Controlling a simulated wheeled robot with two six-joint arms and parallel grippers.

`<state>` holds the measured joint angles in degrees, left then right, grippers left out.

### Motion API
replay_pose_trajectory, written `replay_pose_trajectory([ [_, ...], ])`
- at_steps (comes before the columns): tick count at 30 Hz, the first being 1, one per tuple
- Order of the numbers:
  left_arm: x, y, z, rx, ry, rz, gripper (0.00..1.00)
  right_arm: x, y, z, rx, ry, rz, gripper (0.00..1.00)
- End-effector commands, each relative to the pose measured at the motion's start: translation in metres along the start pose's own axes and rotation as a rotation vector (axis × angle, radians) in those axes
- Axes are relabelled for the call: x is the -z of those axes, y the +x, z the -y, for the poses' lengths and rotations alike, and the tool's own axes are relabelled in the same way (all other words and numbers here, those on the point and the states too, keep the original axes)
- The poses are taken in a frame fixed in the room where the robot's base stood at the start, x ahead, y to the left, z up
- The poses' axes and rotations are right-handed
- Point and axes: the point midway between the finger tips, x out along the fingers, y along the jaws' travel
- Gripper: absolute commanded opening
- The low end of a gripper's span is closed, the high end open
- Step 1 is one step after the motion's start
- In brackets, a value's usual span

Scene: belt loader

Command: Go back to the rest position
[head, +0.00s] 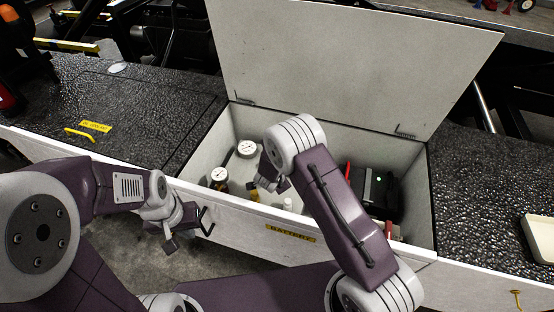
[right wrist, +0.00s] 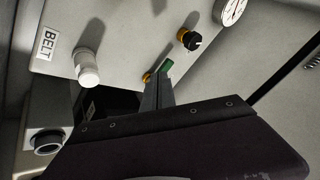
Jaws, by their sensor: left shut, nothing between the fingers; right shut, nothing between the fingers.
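My right arm reaches over the front wall into the open compartment (head: 360,255). My right gripper (head: 268,184) is shut and empty above the compartment's inside, partly hidden by its wrist. In the right wrist view its fingers (right wrist: 157,93) are together, pointing towards a panel with a "BELT" label (right wrist: 47,42), a white knob (right wrist: 87,70) and a black knob (right wrist: 190,40).
The compartment's lid (head: 350,60) stands open behind. Inside are round gauges (head: 247,148) and a black unit (head: 383,190) with a green light. A yellow handle (head: 80,135) lies on the dark textured top at left. A pale tray (head: 541,240) is at far right.

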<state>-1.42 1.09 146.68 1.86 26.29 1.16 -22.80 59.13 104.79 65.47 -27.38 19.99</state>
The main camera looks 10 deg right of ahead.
Motion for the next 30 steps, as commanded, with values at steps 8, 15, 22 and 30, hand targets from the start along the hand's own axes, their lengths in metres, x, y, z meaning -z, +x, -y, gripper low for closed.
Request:
replay_pose_trajectory([
  [8,0.001,-0.006,0.000,0.000,0.000,0.000,0.00,0.018,-0.006,0.010,0.011,0.031,-0.014,0.00],
  [15,0.003,-0.032,-0.001,0.000,0.000,0.000,0.00,0.154,-0.121,0.087,0.196,0.094,-0.063,0.00],
  [22,0.005,-0.049,-0.001,0.000,0.000,0.000,0.00,0.153,-0.238,0.021,0.194,-0.438,0.163,0.00],
  [30,0.005,-0.048,-0.001,0.000,0.000,0.000,0.00,0.095,-0.274,-0.116,-0.022,-0.971,0.490,0.00],
])
